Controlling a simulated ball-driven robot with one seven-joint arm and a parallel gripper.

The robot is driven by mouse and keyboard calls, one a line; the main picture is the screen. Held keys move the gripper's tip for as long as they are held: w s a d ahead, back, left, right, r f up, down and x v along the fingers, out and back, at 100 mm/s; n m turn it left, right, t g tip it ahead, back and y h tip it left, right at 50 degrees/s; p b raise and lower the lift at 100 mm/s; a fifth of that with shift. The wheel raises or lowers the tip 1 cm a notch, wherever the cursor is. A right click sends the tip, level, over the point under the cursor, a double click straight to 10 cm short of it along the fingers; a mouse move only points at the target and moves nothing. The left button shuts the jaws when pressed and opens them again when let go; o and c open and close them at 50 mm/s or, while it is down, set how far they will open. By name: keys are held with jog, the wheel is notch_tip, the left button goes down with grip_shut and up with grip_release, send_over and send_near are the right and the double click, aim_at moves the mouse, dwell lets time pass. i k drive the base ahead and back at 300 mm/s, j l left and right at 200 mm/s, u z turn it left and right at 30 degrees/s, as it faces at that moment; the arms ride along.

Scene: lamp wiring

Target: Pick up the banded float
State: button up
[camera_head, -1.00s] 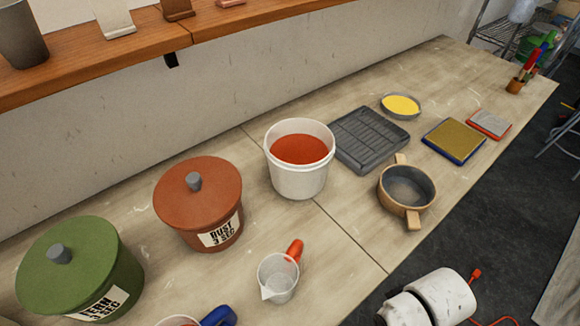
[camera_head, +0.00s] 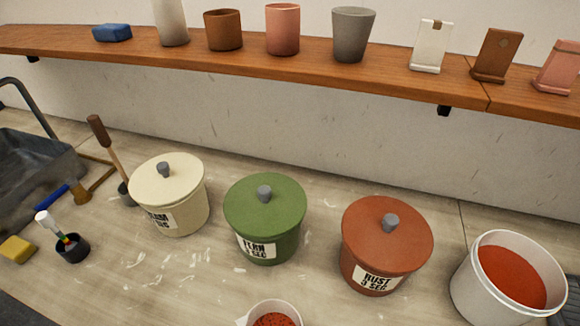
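A thin float with a white top (camera_head: 44,219) and small coloured bands stands tilted in a small dark cup (camera_head: 73,249) at the left of the bench. Its lower end is hidden inside the cup. My gripper is not in view.
Lidded buckets in cream (camera_head: 170,197), green (camera_head: 265,220) and rust (camera_head: 385,246) stand in a row. An open white bucket of red liquid (camera_head: 500,283) is at right. A yellow sponge (camera_head: 17,249), blue-handled tool (camera_head: 52,197) and grey basin (camera_head: 25,165) are near the cup. A shelf (camera_head: 300,70) runs above.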

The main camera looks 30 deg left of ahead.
aim_at(45, 219)
jog(key=u, duration=2.05)
jog(key=i+j+z, duration=0.1)
jog(key=j, duration=0.15)
jog(key=i+j, duration=0.1)
jog(key=j, duration=0.2)
jog(key=l+z, duration=0.05)
